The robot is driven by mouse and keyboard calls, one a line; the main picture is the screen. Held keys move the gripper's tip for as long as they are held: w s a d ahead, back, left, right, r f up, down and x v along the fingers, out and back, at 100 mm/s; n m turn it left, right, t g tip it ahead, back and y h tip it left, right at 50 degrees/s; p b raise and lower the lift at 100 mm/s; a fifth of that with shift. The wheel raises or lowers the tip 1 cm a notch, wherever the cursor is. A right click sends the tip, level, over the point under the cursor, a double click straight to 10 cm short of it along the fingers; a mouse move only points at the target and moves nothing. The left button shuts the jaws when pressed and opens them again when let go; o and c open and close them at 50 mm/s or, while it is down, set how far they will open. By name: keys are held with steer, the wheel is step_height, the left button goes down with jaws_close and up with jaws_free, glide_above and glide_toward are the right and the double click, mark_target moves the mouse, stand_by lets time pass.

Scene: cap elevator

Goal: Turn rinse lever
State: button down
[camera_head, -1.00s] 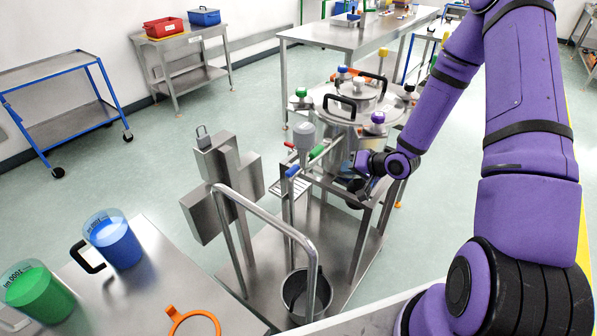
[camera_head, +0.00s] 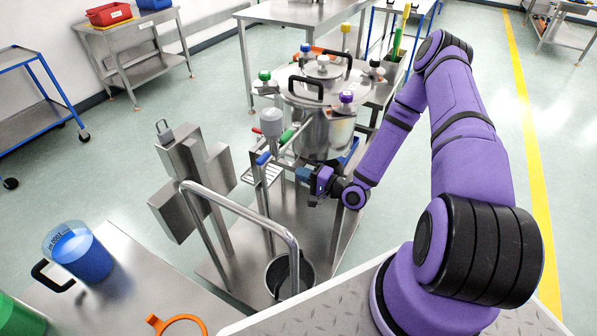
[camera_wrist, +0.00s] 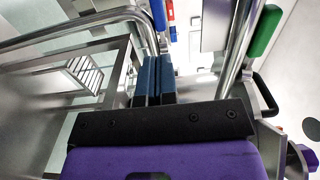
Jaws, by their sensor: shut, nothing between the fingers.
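Three coloured handles sit on the steel rig: a blue handle (camera_head: 263,158), a green handle (camera_head: 287,136) and a small red handle (camera_head: 257,130). I cannot read which is the rinse lever. My gripper (camera_head: 303,174) is shut and empty, just right of and a little below the blue handle, apart from it. In the wrist view my gripper's dark blue fingers (camera_wrist: 152,80) are together. The green handle (camera_wrist: 265,30) shows at upper right there, and a blue handle (camera_wrist: 159,14) and a red one (camera_wrist: 170,9) at the top.
A curved steel handrail (camera_head: 245,212) stands in front of the rig. A lidded steel vessel (camera_head: 322,105) with coloured knobs is behind my gripper. A grey funnel (camera_head: 272,122) stands beside the handles. A bucket (camera_head: 290,272) sits on the rig's base. Steel pipes run close to the fingers.

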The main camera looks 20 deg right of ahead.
mark_target(264, 161)
steer(key=x, duration=1.1)
steer(key=shift+w+a, duration=0.1)
steer(key=shift+w, duration=0.1)
steer(key=shift+w+a, duration=0.55)
steer(key=shift+a, duration=0.3)
steer(key=shift+s, duration=0.1)
